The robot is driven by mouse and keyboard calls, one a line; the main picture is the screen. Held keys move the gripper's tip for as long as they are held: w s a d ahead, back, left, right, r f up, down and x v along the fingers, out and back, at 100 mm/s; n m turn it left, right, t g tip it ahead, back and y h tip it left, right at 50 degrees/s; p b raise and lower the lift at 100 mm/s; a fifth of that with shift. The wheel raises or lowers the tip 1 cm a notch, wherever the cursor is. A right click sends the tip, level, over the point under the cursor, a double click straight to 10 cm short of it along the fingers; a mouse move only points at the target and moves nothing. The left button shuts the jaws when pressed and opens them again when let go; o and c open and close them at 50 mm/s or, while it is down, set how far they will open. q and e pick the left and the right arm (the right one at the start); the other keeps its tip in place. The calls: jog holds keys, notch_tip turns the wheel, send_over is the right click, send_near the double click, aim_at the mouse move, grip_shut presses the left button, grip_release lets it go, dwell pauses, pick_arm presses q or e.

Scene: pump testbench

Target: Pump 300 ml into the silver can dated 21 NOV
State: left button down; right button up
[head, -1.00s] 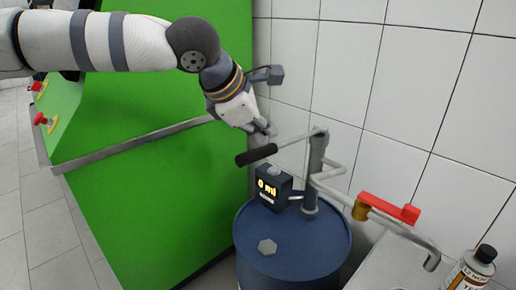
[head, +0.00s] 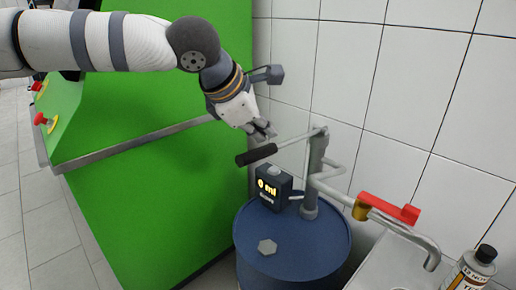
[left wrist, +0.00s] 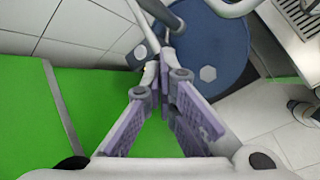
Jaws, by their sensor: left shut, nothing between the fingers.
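A blue drum (head: 265,240) carries a hand pump (head: 312,175) with a black lever grip (head: 256,154) pointing left. A dark meter (head: 272,187) beside the pump reads 0 ml. The outlet pipe has a red valve handle (head: 388,207) and ends in a downturned spout (head: 432,262). A can (head: 470,272) with a black cap and orange-white label stands at the lower right, cut by the frame; its date is not legible. My left gripper (head: 265,133) is shut and empty, just above the black grip. The left wrist view shows its fingers (left wrist: 165,78) too. My right gripper is not in view.
A green cabinet (head: 160,190) with red buttons (head: 40,118) stands left of the drum. A tiled wall (head: 410,90) closes the back and right. A small grey box on an arm (head: 268,75) sticks out behind my gripper. Tiled floor is clear at left.

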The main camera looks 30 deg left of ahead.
pick_arm(q)
jog(key=shift+f, duration=0.15)
jog(key=shift+f, duration=0.3)
